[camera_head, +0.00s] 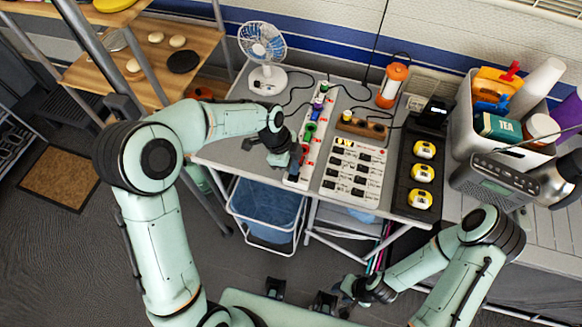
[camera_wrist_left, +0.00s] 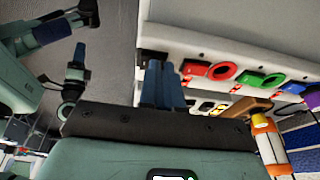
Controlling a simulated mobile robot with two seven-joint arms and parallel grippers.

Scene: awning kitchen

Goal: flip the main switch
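A long white power strip (camera_head: 310,125) lies on the grey table, with red, green and blue plugs and small red switches along it. It also shows in the left wrist view (camera_wrist_left: 225,72). My left gripper (camera_head: 287,158) is at the near end of the strip. In the left wrist view its two blue fingers (camera_wrist_left: 163,84) are close together with nothing seen between them. Their tips are by a dark part at the strip's end, partly hidden; I cannot tell whether they touch. My right gripper (camera_head: 350,291) is low, in front of the table, away from the strip.
A white fan (camera_head: 265,55) stands behind the strip, an orange lantern (camera_head: 391,86) at the back. A white switch panel (camera_head: 353,172) and a black tray (camera_head: 416,183) with yellow items lie right. A radio (camera_head: 495,178) and full bin are farther right. A blue basket (camera_head: 268,207) hangs below.

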